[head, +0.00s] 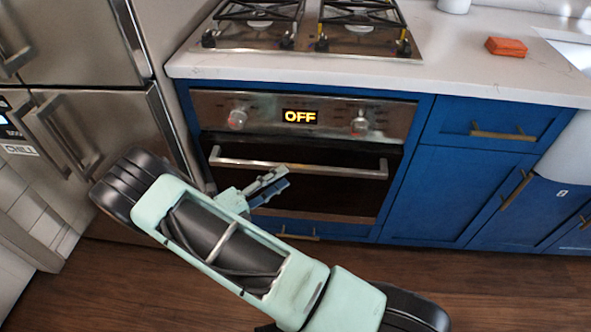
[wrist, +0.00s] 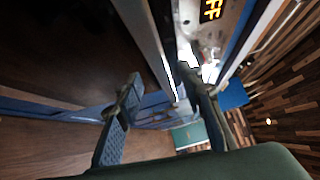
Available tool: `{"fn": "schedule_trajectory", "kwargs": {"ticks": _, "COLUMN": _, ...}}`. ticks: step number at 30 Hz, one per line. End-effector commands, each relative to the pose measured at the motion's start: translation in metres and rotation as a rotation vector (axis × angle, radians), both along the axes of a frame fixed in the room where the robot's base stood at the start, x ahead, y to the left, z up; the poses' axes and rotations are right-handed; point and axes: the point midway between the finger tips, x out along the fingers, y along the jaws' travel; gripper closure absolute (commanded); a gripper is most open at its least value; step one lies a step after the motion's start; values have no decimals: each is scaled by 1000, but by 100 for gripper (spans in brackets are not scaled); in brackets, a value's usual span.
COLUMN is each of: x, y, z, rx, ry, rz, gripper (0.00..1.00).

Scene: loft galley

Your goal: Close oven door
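The oven (head: 297,116) is a steel front set in blue cabinets, with an "OFF" display. Its dark-glass door (head: 340,195) stands upright or nearly so. A dark band lies between the control panel and the silver handle (head: 300,165); I cannot tell whether it is a gap. My gripper (head: 286,178) is in front of the door, just below the handle's middle. In the wrist view its two fingers (wrist: 165,88) are spread apart with nothing held. The silver handle bar (wrist: 151,38) shows beyond and between them. Contact with the handle cannot be told.
A steel fridge (head: 75,60) stands close on the left. A gas cooktop (head: 310,35) and an orange block (head: 506,47) are on the white counter. Blue cabinets (head: 440,195) line the right. The wood floor (head: 480,285) in front is clear.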

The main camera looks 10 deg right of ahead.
Motion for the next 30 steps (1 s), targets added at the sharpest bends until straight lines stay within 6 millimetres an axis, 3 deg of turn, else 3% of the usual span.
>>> {"fn": "schedule_trajectory", "kwargs": {"ticks": 6, "x": 18, "y": -37, "z": 1, "rx": 1, "ry": 0, "rz": -4, "gripper": 65}}
{"fn": "schedule_trajectory", "kwargs": {"ticks": 10, "x": 25, "y": -50, "z": 2, "rx": 1, "ry": 0, "rz": -2, "gripper": 65}}
{"fn": "schedule_trajectory", "kwargs": {"ticks": 22, "x": 30, "y": -59, "z": 3, "rx": 2, "ry": 0, "rz": 0, "gripper": 65}}
{"fn": "schedule_trajectory", "kwargs": {"ticks": 30, "x": 30, "y": -58, "z": 3, "rx": 2, "ry": 0, "rz": 0, "gripper": 93}}
